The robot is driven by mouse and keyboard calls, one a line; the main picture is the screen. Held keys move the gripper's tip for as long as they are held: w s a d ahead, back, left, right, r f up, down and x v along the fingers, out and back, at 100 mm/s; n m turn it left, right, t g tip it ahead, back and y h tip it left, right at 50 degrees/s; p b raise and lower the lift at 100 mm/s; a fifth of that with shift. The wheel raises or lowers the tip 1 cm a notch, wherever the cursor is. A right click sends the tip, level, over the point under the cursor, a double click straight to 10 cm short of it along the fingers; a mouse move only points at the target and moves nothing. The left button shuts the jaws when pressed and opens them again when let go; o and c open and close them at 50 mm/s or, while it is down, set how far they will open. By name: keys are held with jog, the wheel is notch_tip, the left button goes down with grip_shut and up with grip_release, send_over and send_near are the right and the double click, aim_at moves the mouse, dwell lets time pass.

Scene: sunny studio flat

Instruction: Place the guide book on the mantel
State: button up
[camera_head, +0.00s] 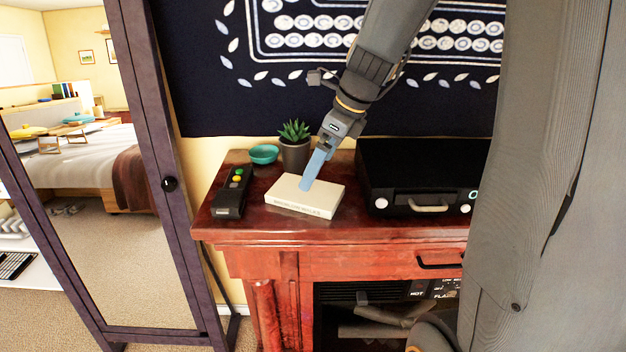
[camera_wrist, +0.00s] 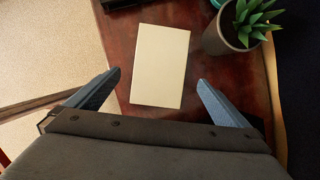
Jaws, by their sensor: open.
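The guide book (camera_head: 290,199) is a cream book lying flat on the reddish-brown wooden mantel (camera_head: 225,225). Lettering shows on its spine, too small to read surely. My gripper (camera_head: 306,186) is just above the book in the head view, its blue fingers pointing down. In the wrist view, the fingers of my gripper (camera_wrist: 150,95) are spread wide and empty. The book (camera_wrist: 160,66) lies beyond and between them, apart from both. The mantel (camera_wrist: 120,40) shows around it.
A potted succulent (camera_head: 295,153) and a teal bowl (camera_head: 263,154) stand behind the book. A black remote-like device (camera_head: 232,192) is at its left. A black box with a handle (camera_head: 420,175) is at its right. A framed mirror (camera_head: 110,170) stands left of the mantel.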

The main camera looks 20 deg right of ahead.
jog(key=v, duration=0.4)
jog(key=s+f+n, duration=0.2)
jog(key=n, duration=0.2)
jog(key=s+a+f+n+h, duration=0.1)
jog(key=s+f+n, duration=0.2)
jog(key=n, duration=0.1)
jog(key=s+a+f+n+g+h, duration=0.1)
jog(key=s+f+n, duration=0.1)
jog(key=n, duration=0.3)
jog(key=shift+s+a+f+b, duration=0.2)
jog(key=shift+f+b, duration=0.1)
jog(key=shift+f, duration=0.15)
jog(key=shift+s+a+f+n+h, duration=0.25)
jog(key=shift+s+f+n, duration=0.7)
jog(key=shift+n, duration=1.2)
jog(key=shift+s+a+f+n+h, duration=0.25)
jog(key=shift+s+f+n, duration=0.75)
jog(key=shift+n, duration=1.2)
jog(key=shift+s+a+f+n+h, duration=0.25)
jog(key=shift+s+f+n, duration=0.4)
jog(key=shift+s+n, duration=1.05)
jog(key=shift+w+n, duration=0.45)
